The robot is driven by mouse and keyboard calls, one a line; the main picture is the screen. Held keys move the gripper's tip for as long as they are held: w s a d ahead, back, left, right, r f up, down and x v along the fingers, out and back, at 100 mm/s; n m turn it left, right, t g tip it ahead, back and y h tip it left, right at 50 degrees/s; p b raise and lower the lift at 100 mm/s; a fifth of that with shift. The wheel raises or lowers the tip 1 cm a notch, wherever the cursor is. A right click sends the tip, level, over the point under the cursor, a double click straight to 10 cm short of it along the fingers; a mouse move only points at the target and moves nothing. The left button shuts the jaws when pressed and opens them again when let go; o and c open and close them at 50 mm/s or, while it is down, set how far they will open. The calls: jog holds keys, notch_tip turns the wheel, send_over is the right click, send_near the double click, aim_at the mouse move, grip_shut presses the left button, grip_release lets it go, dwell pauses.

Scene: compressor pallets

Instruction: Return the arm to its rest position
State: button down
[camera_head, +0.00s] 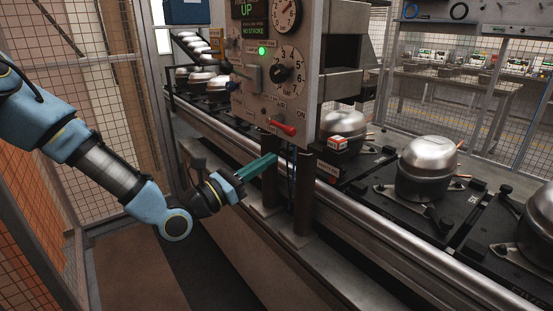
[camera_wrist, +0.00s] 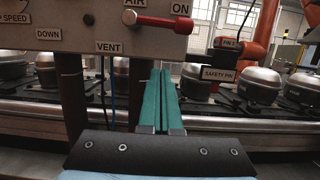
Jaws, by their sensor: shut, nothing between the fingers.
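My gripper (camera_head: 258,167) is at the end of my blue arm, which reaches in from the left in the head view. Its long green fingers lie close together with nothing between them. In the wrist view my gripper (camera_wrist: 162,78) points forward, below the lower edge of the control panel (camera_wrist: 100,30). In the head view the fingertips are just under the panel (camera_head: 250,105), close to its dark support posts. I cannot tell whether they touch a post.
A red lever (camera_head: 283,128) sticks out low on the panel. Metal compressors (camera_head: 428,165) stand on black pallets along the conveyor, whose steel rail (camera_head: 370,235) runs in front. Mesh fencing (camera_head: 105,60) stands at the left. The floor (camera_head: 140,265) below my arm is clear.

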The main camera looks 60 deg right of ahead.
jog(key=b+v, duration=0.1)
jog(key=v, duration=0.6)
jog(key=shift+a+b, duration=0.15)
jog(key=shift+b, duration=0.25)
jog(key=shift+s+a, duration=0.1)
jog(key=w+a+f+m+y, duration=0.1)
jog(key=a+f+m+y, duration=0.3)
jog(key=a, duration=0.4)
jog(key=w+a+f+m+y, duration=0.1)
jog(key=a+f+m+y, duration=0.1)
jog(key=a+m+y, duration=0.45)
jog(key=w+a+f+m+y, duration=0.1)
jog(key=a+f+m+y, duration=0.15)
jog(key=a, duration=0.65)
jog(key=w+a+r+m+t+y, duration=0.1)
jog(key=w+a+r+t+y, duration=0.1)
jog(key=w+a, duration=0.4)
jog(key=w+a+r+m+t+y, duration=0.1)
jog(key=w+a+t+y, duration=0.3)
jog(key=a, duration=1.3)
jog(key=w+t, duration=0.2)
jog(key=w, duration=0.1)
jog(key=shift+w+a+r+m+y, duration=0.15)
jog(key=shift+a+r+m+y, duration=0.15)
jog(key=shift+r, duration=0.1)
